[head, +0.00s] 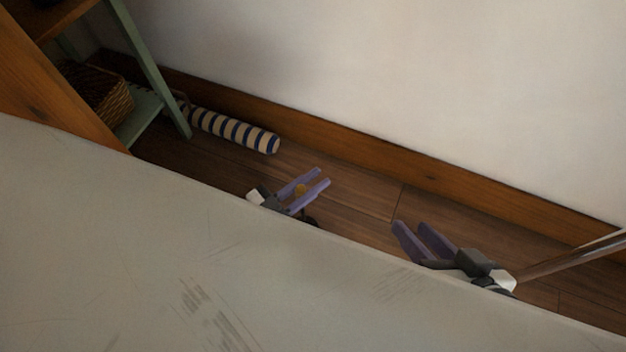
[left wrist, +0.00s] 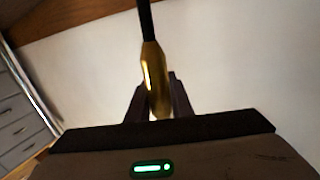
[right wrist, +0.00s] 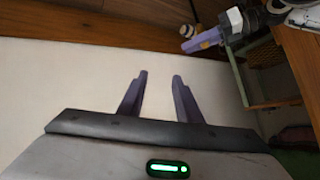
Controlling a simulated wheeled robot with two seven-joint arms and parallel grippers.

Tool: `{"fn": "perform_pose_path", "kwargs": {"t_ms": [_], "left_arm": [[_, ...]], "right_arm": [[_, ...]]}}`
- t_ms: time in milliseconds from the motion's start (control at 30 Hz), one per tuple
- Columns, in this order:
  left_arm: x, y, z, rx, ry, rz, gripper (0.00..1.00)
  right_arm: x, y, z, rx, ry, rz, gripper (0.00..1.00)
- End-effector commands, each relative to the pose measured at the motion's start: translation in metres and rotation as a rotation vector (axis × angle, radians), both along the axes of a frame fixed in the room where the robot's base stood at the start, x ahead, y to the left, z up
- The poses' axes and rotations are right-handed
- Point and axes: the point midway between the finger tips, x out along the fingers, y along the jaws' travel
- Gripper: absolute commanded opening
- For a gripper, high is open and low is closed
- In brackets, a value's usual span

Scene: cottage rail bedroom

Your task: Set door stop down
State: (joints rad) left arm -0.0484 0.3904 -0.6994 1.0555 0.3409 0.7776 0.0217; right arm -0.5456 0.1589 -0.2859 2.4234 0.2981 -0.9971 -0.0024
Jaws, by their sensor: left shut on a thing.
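My left gripper (head: 322,177) is shut on a brass piece (left wrist: 154,78), which I take to be the door stop. In the left wrist view a black stem (left wrist: 146,20) runs from the brass piece to the top edge, where it is cut off. In the head view only a small bit of brass (head: 300,190) shows between the fingers, above the wooden floor; whether it touches anything is unclear. My right gripper (head: 412,223) is open and empty, to the right of the left one. Its spread fingers also show in the right wrist view (right wrist: 159,77).
A blue-and-white striped roll (head: 235,131) lies on the floor along the skirting board (head: 345,145). A green-framed shelf (head: 150,70) with a wicker basket (head: 105,97) stands at the left. The wooden floor (head: 370,192) between the grippers and the wall is clear.

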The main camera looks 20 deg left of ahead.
Motion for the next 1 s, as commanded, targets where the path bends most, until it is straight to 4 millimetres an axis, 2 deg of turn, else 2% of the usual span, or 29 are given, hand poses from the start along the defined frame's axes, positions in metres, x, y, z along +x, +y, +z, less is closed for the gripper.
{"fn": "perform_pose_path", "kwargs": {"t_ms": [233,367,633,667,733,1000], "left_arm": [[0.003,-0.001,-0.028,-0.006,-0.011,0.0,0.0],[0.002,-0.001,-0.026,-0.006,-0.011,0.0,0.0],[0.002,-0.001,-0.028,-0.007,-0.011,0.001,0.0],[0.0,0.0,-0.034,0.0,0.001,0.0,0.25],[0.0,0.0,-0.034,0.0,0.002,0.0,0.36],[0.0,0.0,-0.034,0.001,0.003,0.0,0.38]], "right_arm": [[0.001,0.009,0.012,0.072,-0.05,0.003,0.31],[0.002,0.01,0.02,0.081,-0.06,0.003,0.31],[0.002,0.01,0.02,0.081,-0.062,0.003,0.31],[0.002,0.01,0.019,0.08,-0.061,0.003,0.31],[0.001,0.01,0.019,0.08,-0.06,0.004,0.31],[0.001,0.01,0.015,0.078,-0.052,0.004,0.31]]}}
